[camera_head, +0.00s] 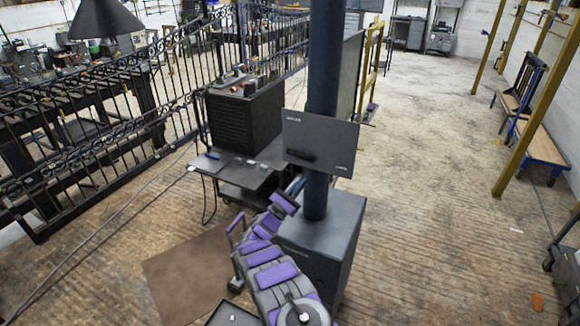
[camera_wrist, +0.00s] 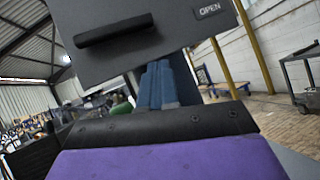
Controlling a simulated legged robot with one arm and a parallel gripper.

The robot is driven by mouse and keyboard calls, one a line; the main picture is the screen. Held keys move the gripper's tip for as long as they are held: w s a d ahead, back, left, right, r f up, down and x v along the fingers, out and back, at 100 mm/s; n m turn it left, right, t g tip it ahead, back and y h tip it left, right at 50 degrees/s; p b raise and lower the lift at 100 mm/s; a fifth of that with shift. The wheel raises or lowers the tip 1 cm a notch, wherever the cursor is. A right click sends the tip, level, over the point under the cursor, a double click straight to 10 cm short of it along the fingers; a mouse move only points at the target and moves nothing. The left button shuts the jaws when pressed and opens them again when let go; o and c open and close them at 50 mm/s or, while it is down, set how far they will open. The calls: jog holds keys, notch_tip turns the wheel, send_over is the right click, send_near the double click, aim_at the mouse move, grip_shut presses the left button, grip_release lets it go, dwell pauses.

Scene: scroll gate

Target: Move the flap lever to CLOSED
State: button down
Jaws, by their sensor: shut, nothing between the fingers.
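A grey panel (camera_head: 321,136) is fixed on a dark blue post. The black flap lever (camera_head: 300,154) lies nearly level on the panel's lower left part. In the wrist view the lever (camera_wrist: 115,30) shows close up, with an OPEN label (camera_wrist: 208,11) to its right on the panel (camera_wrist: 170,30). A CLOSED label cannot be read in either view. My gripper (camera_wrist: 162,82) shows as blue fingers held together, empty. They point toward the panel's lower edge, apart from the lever. In the head view my gripper (camera_head: 296,184) is below the panel, partly hidden.
The post (camera_head: 327,60) rises from a dark grey cabinet (camera_head: 335,225), close to my arm. A dark table (camera_head: 232,168) with a black box (camera_head: 245,118) stands at left. A black iron railing (camera_head: 100,110) runs further left. The floor at right is mostly open.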

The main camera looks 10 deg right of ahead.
aim_at(300, 156)
jog(key=a+f+n+t+y, duration=0.3)
jog(key=a+f+n+t, duration=0.2)
jog(key=a+f+t, duration=0.1)
jog(key=shift+s+a+n+t, duration=0.15)
jog(key=shift+a+n+t, duration=0.25)
jog(key=shift+a+t, duration=0.55)
jog(key=shift+a+f, duration=0.1)
jog(key=shift+a, duration=0.15)
jog(key=shift+g, duration=0.25)
jog(key=x, duration=1)
jog(key=shift+d, duration=0.2)
jog(key=shift+a+r, duration=0.1)
jog(key=shift+r, duration=0.65)
jog(key=shift+s+r, duration=0.1)
jog(key=shift+r, duration=1.2)
jog(key=shift+r+m+g+h, duration=0.1)
jog(key=shift+m+g+h, duration=0.25)
jog(key=shift+m, duration=0.25)
